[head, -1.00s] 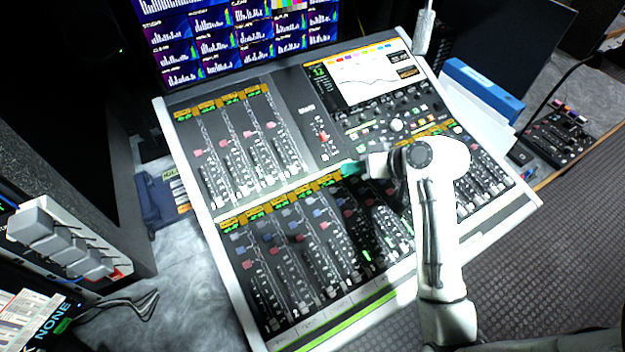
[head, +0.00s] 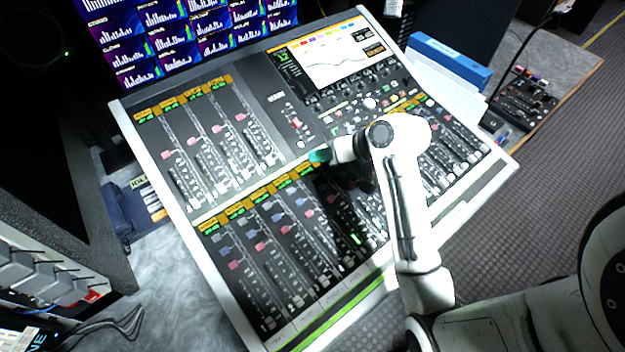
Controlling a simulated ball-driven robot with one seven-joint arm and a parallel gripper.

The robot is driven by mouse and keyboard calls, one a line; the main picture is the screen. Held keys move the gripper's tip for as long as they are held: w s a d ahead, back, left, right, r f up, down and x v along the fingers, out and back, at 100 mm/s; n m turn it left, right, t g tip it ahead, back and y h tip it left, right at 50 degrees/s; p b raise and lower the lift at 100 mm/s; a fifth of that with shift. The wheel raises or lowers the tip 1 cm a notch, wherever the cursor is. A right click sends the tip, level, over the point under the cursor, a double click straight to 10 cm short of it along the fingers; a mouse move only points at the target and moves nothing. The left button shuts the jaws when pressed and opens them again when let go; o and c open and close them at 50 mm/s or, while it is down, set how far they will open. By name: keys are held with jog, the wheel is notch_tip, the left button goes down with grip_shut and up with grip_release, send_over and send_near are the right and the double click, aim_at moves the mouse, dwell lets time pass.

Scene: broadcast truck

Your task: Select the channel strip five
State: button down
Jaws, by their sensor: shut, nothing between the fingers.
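The mixing console (head: 118,112) has an upper left bank of strips and a longer lower bank with amber and green labels along its top. Counted from the left, the fifth strip of the lower bank has its label (head: 306,170) just below and left of my gripper (head: 319,156). The strip numbers are too small to read. My gripper is shut and empty, its teal tip over the light divider between the banks. I cannot tell whether it touches the surface. My arm hides strips to the right. A green light (head: 357,239) glows lower down among the strips.
A screen (head: 325,55) sits at the console's top, with a monitor wall (head: 190,35) behind. A blue binder (head: 450,62) and a small control panel (head: 525,100) lie to the right. A rack stands at the lower left. Open carpet is at the right.

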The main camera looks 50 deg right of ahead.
jog(key=b, duration=0.3)
send_over(318, 180)
jog(key=f, duration=0.4)
jog(key=shift+s+a, duration=0.1)
jog(key=shift+s, duration=0.1)
jog(key=shift+w+f+b, duration=0.15)
jog(key=shift+f+b, duration=0.35)
jog(key=shift+f, duration=0.5)
dwell(0.6)
jog(key=shift+f, duration=0.4)
jog(key=shift+w+f, duration=0.1)
jog(key=shift+f, duration=0.3)
dwell(0.6)
jog(key=shift+r, duration=0.15)
jog(key=shift+r+p, duration=0.7)
jog(key=shift+p, duration=0.15)
